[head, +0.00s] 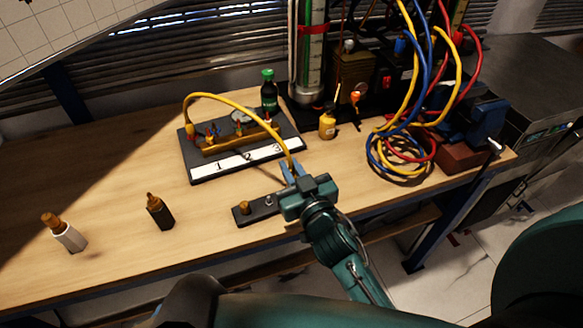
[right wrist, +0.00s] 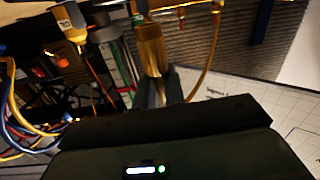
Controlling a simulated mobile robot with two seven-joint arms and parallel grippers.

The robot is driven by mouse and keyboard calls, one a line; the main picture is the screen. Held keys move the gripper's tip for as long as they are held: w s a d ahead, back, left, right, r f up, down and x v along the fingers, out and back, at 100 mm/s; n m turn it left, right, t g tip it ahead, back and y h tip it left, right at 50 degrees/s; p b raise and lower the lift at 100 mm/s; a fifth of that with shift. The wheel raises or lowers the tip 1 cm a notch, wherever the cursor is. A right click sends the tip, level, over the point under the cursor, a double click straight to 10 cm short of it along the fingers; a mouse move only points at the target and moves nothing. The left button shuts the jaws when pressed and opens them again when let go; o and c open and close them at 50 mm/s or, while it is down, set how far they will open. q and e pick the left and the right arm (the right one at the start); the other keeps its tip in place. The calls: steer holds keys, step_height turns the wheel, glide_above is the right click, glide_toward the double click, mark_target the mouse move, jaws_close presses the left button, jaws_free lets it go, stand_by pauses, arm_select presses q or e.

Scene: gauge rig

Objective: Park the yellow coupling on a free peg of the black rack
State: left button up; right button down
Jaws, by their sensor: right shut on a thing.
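My right gripper (head: 291,172) is shut on the yellow coupling at the end of a yellow hose (head: 235,101). In the right wrist view, the brass-coloured coupling (right wrist: 150,50) sits between the fingers. In the head view the coupling is mostly hidden by the gripper. The hose arches left to the manifold board. The black rack (head: 257,215) lies just below and left of the gripper. One of its pegs bears a brass-coloured piece (head: 245,208); a silver peg (head: 268,201) beside it looks bare. The rack's right end is hidden by my gripper. My left gripper is not in view.
A manifold board (head: 203,172) with numbered white strip stands behind the rack. A green-capped bottle (head: 268,92), a yellow bottle (head: 327,124) and coiled hoses (head: 399,160) are behind and right. The front-left wood is mostly clear.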

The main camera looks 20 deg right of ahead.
steer(key=shift+f, duration=0.1)
steer(key=shift+f+b, duration=0.95)
steer(key=shift+f, duration=0.1)
steer(key=shift+a+f, duration=0.1)
steer(key=shift+f, duration=0.2)
stand_by(0.4)
steer(key=c, duration=1.6)
jaws_free()
steer(key=shift+o, duration=0.2)
steer(key=o, duration=0.5)
steer(key=shift+a, duration=0.1)
steer(key=shift+s, duration=0.1)
